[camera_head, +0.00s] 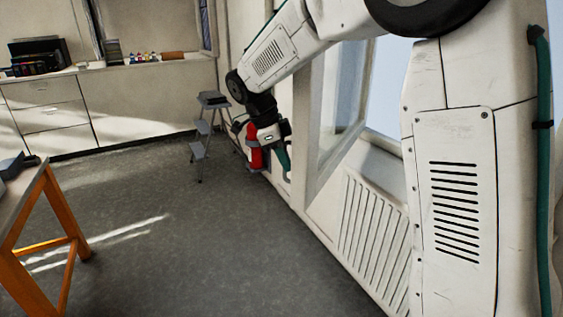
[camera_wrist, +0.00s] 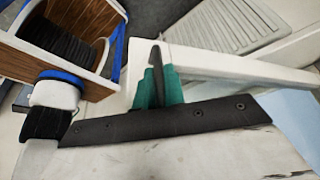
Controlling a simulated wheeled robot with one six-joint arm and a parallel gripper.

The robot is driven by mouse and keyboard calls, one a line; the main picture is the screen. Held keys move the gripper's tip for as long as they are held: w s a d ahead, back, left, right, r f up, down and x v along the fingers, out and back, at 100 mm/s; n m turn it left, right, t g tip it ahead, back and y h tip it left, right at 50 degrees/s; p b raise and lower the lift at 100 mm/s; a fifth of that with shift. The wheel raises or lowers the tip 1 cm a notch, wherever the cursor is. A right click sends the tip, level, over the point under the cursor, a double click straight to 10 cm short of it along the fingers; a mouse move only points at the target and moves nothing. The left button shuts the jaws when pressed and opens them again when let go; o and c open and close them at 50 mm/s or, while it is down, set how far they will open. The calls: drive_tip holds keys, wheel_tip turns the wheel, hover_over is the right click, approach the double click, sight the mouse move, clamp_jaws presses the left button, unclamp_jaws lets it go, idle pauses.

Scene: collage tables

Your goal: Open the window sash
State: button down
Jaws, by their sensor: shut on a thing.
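The window sash (camera_head: 313,110) has a white frame around a pale pane and stands on the right wall in the head view. How far it stands open I cannot tell. In the wrist view a white frame bar (camera_wrist: 240,69) runs to the right from the fingers. My gripper (camera_head: 284,160) is at the sash's left side, low down. In the wrist view its teal fingers (camera_wrist: 158,90) are shut on a dark grey upright handle (camera_wrist: 156,57), whose upper end shows above them. The handle's lower part is hidden between the fingers.
A white radiator (camera_head: 370,225) is below the window. A table with orange legs (camera_head: 50,230) is at the left. Grey floor between is clear. Drawers (camera_head: 48,115) line the back.

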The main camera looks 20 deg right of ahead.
drive_tip(key=shift+s+a, duration=0.1)
drive_tip(key=shift+a, duration=0.05)
drive_tip(key=c, duration=1.5)
unclamp_jaws()
drive_tip(key=shift+r, duration=0.1)
drive_tip(key=v, duration=0.7)
drive_tip(key=shift+r, duration=0.25)
